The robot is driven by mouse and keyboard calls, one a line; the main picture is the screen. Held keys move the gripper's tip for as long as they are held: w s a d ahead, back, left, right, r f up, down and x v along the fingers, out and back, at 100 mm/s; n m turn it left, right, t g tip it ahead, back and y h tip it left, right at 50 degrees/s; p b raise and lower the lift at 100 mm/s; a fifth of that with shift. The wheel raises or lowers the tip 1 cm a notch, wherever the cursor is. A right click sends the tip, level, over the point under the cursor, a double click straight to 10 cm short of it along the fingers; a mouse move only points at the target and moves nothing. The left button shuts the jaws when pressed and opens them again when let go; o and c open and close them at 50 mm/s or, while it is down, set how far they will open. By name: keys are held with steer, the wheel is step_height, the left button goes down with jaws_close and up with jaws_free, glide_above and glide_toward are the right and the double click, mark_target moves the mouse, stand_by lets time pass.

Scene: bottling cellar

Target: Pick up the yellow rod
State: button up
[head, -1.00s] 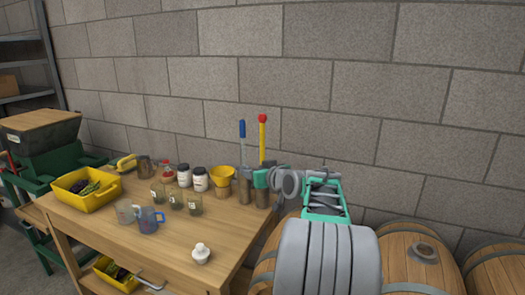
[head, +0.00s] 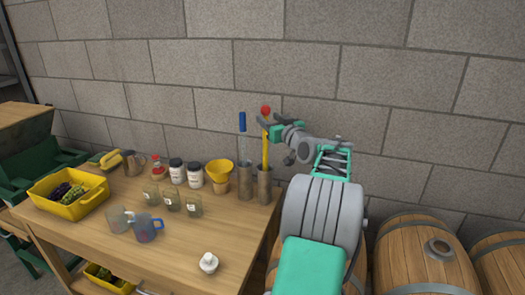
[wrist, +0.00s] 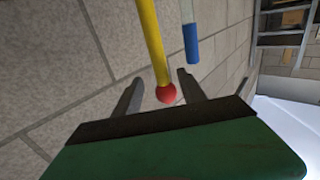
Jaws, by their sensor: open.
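The yellow rod (head: 265,150) has a red ball on top and stands upright in a metal cylinder (head: 264,186) at the table's right back corner. My gripper (head: 264,125) is at the upper part of the rod, just below the red ball. In the wrist view the rod (wrist: 152,40) and its red ball lie between the two spread fingers (wrist: 160,92), with a gap on each side. The gripper is open and does not grip the rod.
A blue-topped rod (head: 242,122) stands in a second metal cylinder (head: 245,182) close to the left. A yellow funnel (head: 220,172), jars, glass beakers and a yellow crate (head: 68,212) share the table (head: 110,235). A block wall stands close behind; barrels (head: 420,255) are at the right.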

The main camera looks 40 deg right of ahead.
steer(key=p+x, duration=0.1)
steer(key=x, duration=0.1)
steer(key=p+x, duration=0.1)
steer(key=x, duration=0.1)
steer(key=shift+w+a+r, duration=0.1)
steer(key=shift+w+r, duration=0.1)
steer(key=shift+w, duration=0.2)
steer(key=shift+w+f, duration=0.15)
steer(key=shift+w, duration=0.2)
steer(key=shift+c, duration=0.5)
jaws_close()
